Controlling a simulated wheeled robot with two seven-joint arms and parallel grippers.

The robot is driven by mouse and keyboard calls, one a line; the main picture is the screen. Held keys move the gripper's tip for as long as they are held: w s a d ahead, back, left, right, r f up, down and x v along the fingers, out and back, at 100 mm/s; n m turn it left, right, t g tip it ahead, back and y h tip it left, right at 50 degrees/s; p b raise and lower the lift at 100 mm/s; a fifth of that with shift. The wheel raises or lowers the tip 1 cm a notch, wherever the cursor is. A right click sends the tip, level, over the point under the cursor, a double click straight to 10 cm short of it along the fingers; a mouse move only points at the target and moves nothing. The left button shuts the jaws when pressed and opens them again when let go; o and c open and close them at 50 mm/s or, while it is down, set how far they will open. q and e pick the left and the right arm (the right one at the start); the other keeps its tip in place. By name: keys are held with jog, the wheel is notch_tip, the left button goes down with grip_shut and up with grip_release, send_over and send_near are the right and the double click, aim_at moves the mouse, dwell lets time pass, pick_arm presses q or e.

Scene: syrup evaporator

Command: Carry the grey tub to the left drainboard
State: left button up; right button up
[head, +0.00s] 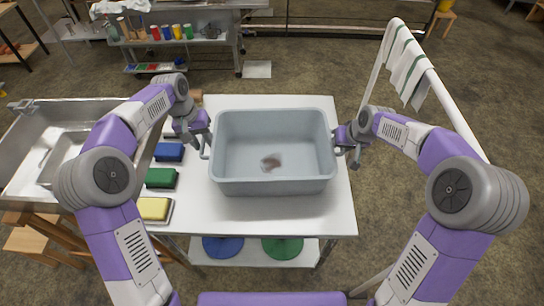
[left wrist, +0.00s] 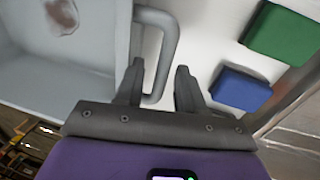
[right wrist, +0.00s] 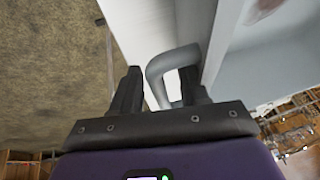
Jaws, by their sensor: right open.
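The grey tub (head: 272,187) stands upright on the white table in front of me, with a loop handle on each side and a brownish patch on its floor. My left gripper (head: 207,140) is at the tub's left side. In the left wrist view its fingers are spread, with the left handle (left wrist: 171,42) between them and a gap to one finger. My right gripper (head: 343,146) is at the tub's right side. In the right wrist view its fingers are apart around the right handle (right wrist: 158,68). A steel sink unit (head: 28,150) stands at the left; I cannot clearly make out its drainboard.
Blue (head: 169,152), green (head: 161,178) and yellow (head: 154,209) blocks lie left of the tub on the white table (head: 300,215). A towel (head: 406,65) hangs on a rail at the right. A cart with coloured jars (head: 177,32) stands at the back.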

pick_arm(q)
jog(key=shift+f, duration=0.45)
pick_arm(e)
jog(key=shift+w+f, duration=0.2)
jog(key=shift+f, duration=0.2)
pick_arm(q)
jog(key=shift+c, duration=0.2)
grip_shut()
pick_arm(e)
jog(key=c, duration=0.7)
grip_shut()
pick_arm(q)
jog(key=shift+r, duration=0.1)
pick_arm(e)
jog(key=shift+a+r, duration=0.1)
